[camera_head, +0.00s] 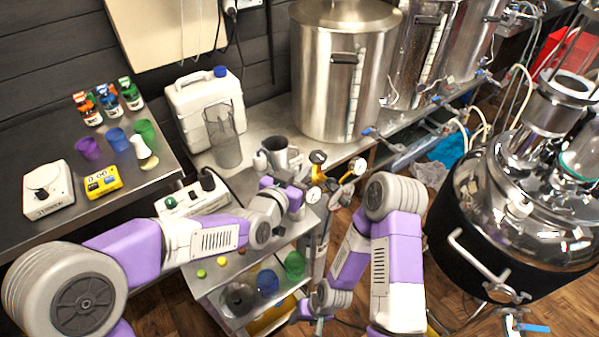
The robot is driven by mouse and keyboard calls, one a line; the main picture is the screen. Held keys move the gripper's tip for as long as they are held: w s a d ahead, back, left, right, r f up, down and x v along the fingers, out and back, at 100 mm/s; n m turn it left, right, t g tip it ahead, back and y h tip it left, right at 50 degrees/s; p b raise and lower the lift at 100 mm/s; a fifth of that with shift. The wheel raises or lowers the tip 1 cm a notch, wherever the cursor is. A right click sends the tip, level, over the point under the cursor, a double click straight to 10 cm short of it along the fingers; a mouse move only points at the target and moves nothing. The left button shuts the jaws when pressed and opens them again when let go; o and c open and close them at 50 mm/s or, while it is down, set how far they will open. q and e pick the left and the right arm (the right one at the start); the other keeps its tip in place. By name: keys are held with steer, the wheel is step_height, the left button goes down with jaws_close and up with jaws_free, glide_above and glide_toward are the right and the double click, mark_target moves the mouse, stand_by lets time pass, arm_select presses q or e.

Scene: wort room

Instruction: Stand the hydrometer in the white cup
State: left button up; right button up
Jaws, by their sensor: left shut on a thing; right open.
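My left gripper (284,190) is over the front of the steel bench, just in front of a steel jug (279,153). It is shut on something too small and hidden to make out. I cannot pick out the hydrometer clearly anywhere. A small white vessel (147,161) stands on the left table beside the coloured cups; I cannot tell whether it is the white cup. My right gripper (315,311) is open and low, beside the lower shelves, apart from the bench top.
A clear cylinder (224,138) and white jerrycan (203,103) stand behind the gripper. Pressure gauges (357,166) are close to its right. A large kettle (340,75) stands behind; a black-jacketed vessel (480,225) blocks the right.

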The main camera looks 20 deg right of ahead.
arm_select(q)
steer(key=o, duration=0.8)
steer(key=p+v, duration=0.1)
steer(key=v, duration=0.6)
steer(key=shift+s+a, duration=0.2)
steer(key=shift+a, duration=0.05)
stand_by(0.7)
